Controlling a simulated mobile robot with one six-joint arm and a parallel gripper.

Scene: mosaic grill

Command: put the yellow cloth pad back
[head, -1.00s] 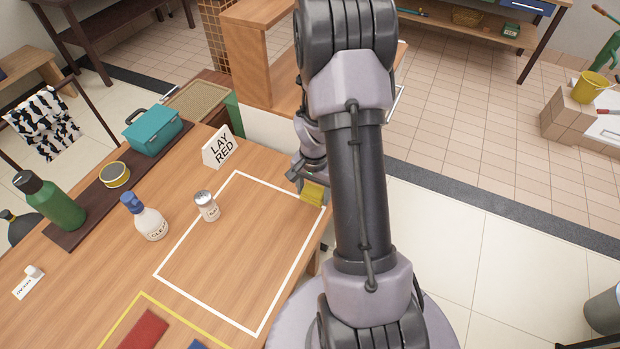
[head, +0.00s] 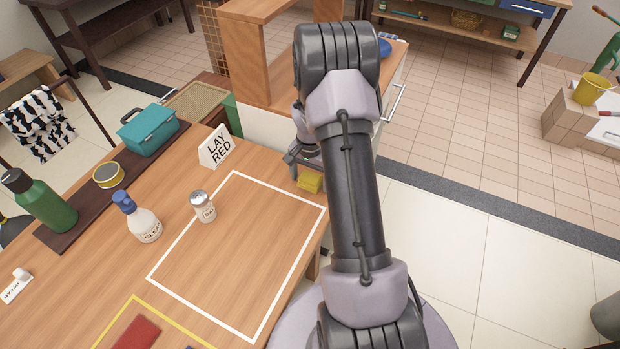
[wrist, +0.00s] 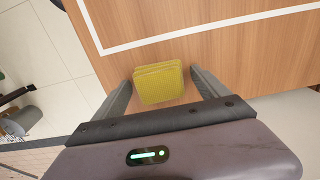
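The yellow cloth pad (head: 310,180) lies at the far right edge of the wooden table, just outside the white outlined rectangle (head: 281,191). In the wrist view the pad (wrist: 159,83) appears as a ridged yellow square on bare wood, beside the white line. My gripper (wrist: 162,78) is open, with one finger on each side of the pad. A clear gap shows on the right and a narrower one on the left. In the head view my gripper (head: 297,158) is partly hidden behind my arm, just behind the pad.
A red pad (head: 135,335) lies in a yellow outline in front. The white rectangle's inside is mostly clear.

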